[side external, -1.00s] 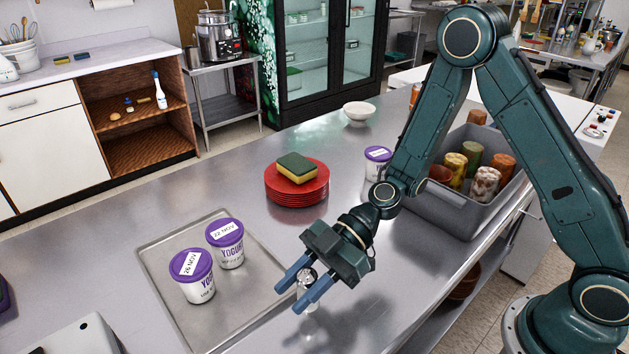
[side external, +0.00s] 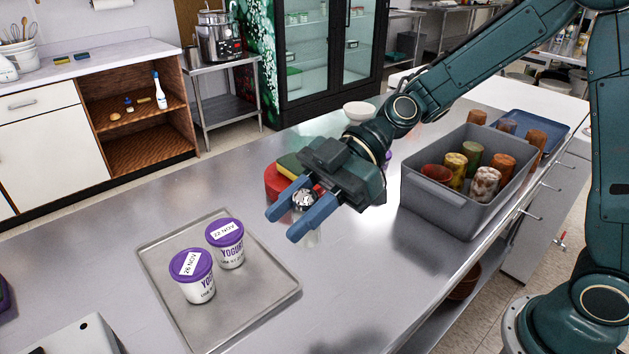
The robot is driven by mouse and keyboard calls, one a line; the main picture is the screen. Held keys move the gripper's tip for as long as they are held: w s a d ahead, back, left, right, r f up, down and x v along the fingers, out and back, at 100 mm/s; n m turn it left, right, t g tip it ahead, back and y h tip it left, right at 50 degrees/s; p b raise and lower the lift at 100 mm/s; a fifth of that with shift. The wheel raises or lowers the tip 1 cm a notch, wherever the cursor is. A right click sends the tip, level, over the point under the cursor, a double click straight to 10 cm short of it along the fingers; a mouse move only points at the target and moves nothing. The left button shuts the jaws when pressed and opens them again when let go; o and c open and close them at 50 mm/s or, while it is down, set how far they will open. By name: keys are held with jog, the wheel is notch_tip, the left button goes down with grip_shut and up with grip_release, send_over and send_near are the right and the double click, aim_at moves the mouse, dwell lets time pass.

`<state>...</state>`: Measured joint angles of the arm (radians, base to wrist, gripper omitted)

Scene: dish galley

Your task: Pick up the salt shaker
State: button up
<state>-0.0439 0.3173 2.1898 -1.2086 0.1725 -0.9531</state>
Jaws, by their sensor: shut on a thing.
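The salt shaker (side external: 304,200) shows a shiny metal cap between the two blue fingers of my gripper (side external: 283,225). Its clear body is mostly hidden behind the nearer finger, with a little showing below it. My gripper is shut on the shaker and holds it up above the steel counter, in front of the stack of red plates.
A metal tray (side external: 271,291) with two yogurt tubs (side external: 226,243) lies at front left. Red plates (side external: 276,182) with a sponge (side external: 290,164) are partly hidden behind my gripper. A grey bin (side external: 440,205) of cups stands at right. A pale bowl (side external: 358,109) is farther back.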

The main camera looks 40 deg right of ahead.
jog(key=shift+r, duration=0.6)
